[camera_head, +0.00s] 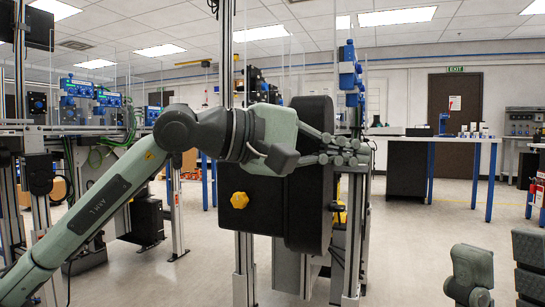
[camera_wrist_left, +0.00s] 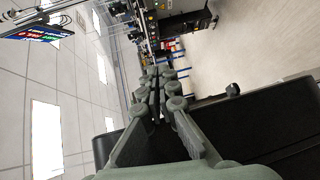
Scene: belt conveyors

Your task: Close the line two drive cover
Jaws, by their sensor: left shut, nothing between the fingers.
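The black drive cover (camera_head: 310,185) is a thick slab with rounded ends, standing upright on a dark housing (camera_head: 262,208) with a yellow knob (camera_head: 240,200). I cannot tell how far open it is. My left gripper (camera_head: 348,150) crosses in front of the cover's upper part, its fingers pointing right past the edge. The fingers are together and empty; they also show together in the left wrist view (camera_wrist_left: 157,90). A black surface (camera_wrist_left: 285,125) runs close beside them there. The gripper hides part of the cover, and contact is unclear.
Metal posts (camera_head: 244,270) carry the housing. Conveyor equipment with blue units (camera_head: 85,90) stands at the left. A blue-legged table (camera_head: 460,139) is at the back right.

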